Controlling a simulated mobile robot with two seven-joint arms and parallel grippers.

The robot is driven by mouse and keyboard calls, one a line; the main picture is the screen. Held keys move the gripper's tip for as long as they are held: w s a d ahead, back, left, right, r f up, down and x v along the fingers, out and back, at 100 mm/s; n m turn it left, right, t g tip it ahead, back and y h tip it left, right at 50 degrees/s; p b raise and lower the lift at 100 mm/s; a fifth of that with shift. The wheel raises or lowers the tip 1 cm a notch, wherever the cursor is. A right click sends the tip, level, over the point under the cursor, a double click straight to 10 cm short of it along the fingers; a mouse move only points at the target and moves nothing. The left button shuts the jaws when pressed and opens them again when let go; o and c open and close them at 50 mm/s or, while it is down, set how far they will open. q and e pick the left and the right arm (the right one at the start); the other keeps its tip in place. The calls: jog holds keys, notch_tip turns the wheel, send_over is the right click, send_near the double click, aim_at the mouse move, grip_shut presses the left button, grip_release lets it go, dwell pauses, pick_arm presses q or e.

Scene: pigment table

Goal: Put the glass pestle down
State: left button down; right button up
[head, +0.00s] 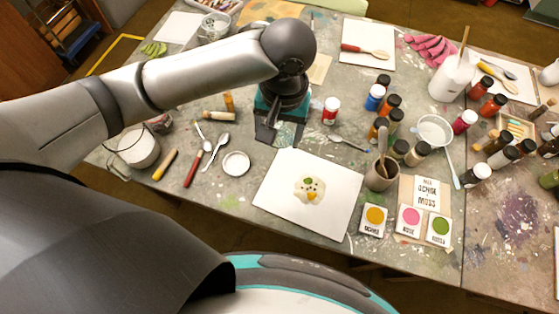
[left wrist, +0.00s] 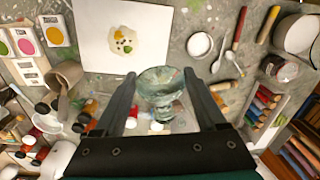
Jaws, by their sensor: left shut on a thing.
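The glass pestle (left wrist: 160,88) is a translucent greenish piece with a wide round end. In the left wrist view it sits between the two dark fingers of my left gripper (left wrist: 160,76), which is shut on it. In the head view my left gripper (head: 280,136) points down over the middle of the table, behind the white slab (head: 270,200). The gripper hides the pestle there, and its height above the table cannot be told. The slab carries a pale mound (head: 309,190) with green, yellow and dark spots. My right gripper is not in view.
A red-and-white jar (head: 331,111) stands just right of the gripper. Several paint bottles and a brush cup (head: 381,174) crowd the right. Bare tabletop shows left of the slab.

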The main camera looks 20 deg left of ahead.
pick_arm(q)
jog(key=shift+s, duration=0.1)
notch_tip(320, 180, down, 20)
jog(key=b, duration=0.5)
jog(key=shift+f, duration=0.15)
grip_release()
notch_tip(320, 180, up, 12)
jog(key=p, duration=0.3)
jog(key=shift+d, duration=0.35)
